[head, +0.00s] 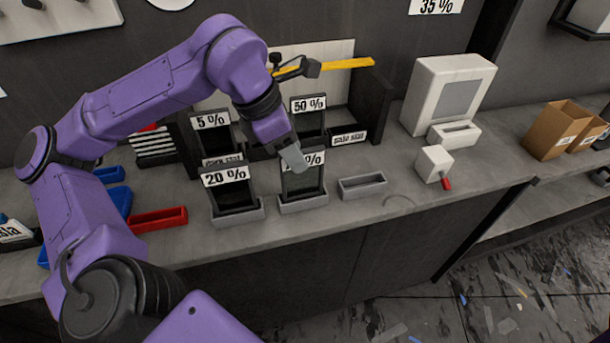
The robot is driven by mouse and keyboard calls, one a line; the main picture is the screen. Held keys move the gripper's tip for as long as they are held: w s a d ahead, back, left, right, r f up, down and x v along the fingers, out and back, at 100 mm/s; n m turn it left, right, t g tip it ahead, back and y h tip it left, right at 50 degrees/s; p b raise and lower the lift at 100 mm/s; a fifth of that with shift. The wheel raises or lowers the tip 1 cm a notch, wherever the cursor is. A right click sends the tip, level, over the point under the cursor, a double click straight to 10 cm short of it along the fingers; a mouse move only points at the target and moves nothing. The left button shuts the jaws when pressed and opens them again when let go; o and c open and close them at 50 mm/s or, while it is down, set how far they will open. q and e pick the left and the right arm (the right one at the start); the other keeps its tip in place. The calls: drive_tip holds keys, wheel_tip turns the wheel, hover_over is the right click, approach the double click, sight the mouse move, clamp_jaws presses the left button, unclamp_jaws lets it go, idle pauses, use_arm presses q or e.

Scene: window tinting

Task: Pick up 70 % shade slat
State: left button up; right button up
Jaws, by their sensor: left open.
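A dark slat with a white label (316,158) stands upright in a grey holder (303,203) near the front of the counter. Its label reads "0 %", with the first digit covered by my left gripper (294,160). My left gripper is open and points down at the top of this slat; I cannot tell whether it touches it. Other labelled slats stand nearby: 20 % (226,177) to the left, 5 % (210,121) behind on the left and 50 % (308,104) behind. My right gripper is out of view.
An empty grey holder (362,187) sits to the right, then a white box with a red part (434,163) and a white machine (447,93). Red (158,219) and blue trays lie left. A yellow bar (346,64) is behind. The counter's front right is clear.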

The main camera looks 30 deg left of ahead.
sight(302, 179)
use_arm(q)
drive_tip(key=x, duration=0.5)
drive_tip(key=shift+w+f+p, duration=0.2)
drive_tip(key=shift+w+p, duration=0.15)
drive_tip(key=shift+w, duration=0.15)
clamp_jaws()
drive_tip(key=shift+r, duration=0.1)
